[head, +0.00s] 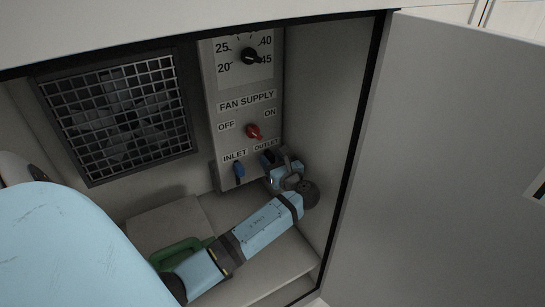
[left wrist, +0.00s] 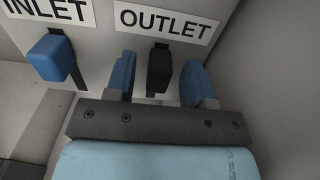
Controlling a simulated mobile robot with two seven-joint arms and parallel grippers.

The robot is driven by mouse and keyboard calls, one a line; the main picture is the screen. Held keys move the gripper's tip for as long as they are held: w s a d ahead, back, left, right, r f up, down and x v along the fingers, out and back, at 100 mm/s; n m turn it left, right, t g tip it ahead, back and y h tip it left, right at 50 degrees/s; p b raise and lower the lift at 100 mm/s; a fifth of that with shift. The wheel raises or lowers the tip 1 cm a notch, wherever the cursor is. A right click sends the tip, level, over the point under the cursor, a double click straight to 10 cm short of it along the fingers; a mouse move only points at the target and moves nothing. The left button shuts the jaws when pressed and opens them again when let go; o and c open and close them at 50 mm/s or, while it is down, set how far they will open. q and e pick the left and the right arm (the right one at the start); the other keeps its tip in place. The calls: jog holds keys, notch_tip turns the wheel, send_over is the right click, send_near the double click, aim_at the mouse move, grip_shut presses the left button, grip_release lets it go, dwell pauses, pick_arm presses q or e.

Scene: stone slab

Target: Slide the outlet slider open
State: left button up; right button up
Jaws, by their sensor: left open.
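The control panel (head: 215,95) inside the open cabinet has INLET and OUTLET labels low down. The dark outlet slider (left wrist: 158,69) sits below the OUTLET label (left wrist: 166,22) in the left wrist view. My left gripper (left wrist: 159,80) is open, with one blue finger on each side of this slider; gaps show between them. In the head view my left gripper (head: 281,162) is at the panel's lower right and hides the outlet slider there. The blue inlet slider (head: 239,170) is to its left, and also shows in the left wrist view (left wrist: 50,60). My right gripper is out of view.
A red switch (head: 254,131) and a black dial (head: 250,56) are above the sliders. A fan grille (head: 118,112) is on the back wall at left. A green handle (head: 180,248) lies low, beside my forearm. The cabinet's side wall (head: 325,100) is close at right; its door (head: 450,150) stands open.

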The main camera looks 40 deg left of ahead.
pick_arm(q)
jog(key=b+v, duration=0.1)
jog(key=v, duration=0.6)
jog(key=shift+s+d, duration=0.1)
jog(key=shift+d, duration=0.05)
dwell(0.3)
